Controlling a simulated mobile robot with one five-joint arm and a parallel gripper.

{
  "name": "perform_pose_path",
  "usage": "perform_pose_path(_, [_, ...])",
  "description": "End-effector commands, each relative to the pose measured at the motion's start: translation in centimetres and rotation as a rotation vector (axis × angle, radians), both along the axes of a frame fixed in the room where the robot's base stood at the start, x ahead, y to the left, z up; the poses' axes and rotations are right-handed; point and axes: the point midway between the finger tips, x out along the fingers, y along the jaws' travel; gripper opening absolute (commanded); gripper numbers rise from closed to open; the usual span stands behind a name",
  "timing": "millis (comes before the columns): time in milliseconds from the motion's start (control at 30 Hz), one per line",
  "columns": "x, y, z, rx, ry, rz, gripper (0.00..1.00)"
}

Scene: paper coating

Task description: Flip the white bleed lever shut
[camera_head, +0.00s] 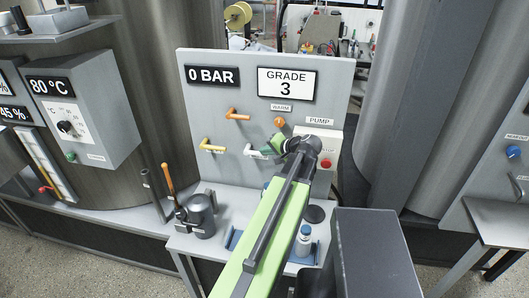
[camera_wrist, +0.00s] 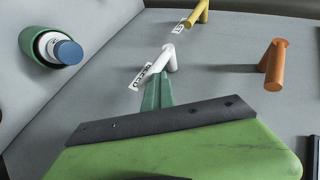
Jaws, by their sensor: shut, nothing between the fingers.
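The white bleed lever (camera_head: 251,151) is on the grey upright panel (camera_head: 222,98), pointing left from its pivot in the head view. In the wrist view the white lever (camera_wrist: 166,60) stands out beside its label, just beyond my fingertips. My gripper (camera_head: 276,146) is at the right end of the lever in the head view and partly covers that area. In the wrist view my gripper (camera_wrist: 158,78) has its green fingers together and empty, close against the lever's near end. I cannot tell whether they touch it.
A yellow lever (camera_head: 212,146) is left of the white one and an orange lever (camera_head: 236,115) is above. A pump box (camera_head: 329,146) with a red button is to the right. A metal pot (camera_head: 201,216) and a bottle (camera_head: 303,241) stand on the shelf below.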

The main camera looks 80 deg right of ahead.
Motion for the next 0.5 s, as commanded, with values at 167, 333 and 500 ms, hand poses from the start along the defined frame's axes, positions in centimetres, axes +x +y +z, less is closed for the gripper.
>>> perform_pose_path(167, [0.18, 0.4, -0.59, 0.011, 0.012, 0.012, 0.0])
perform_pose_path(333, [0.28, 0.45, -0.63, 0.011, 0.011, 0.014, 0.0])
perform_pose_path(500, [0.36, 0.47, -0.66, 0.012, 0.011, 0.015, 0.0])
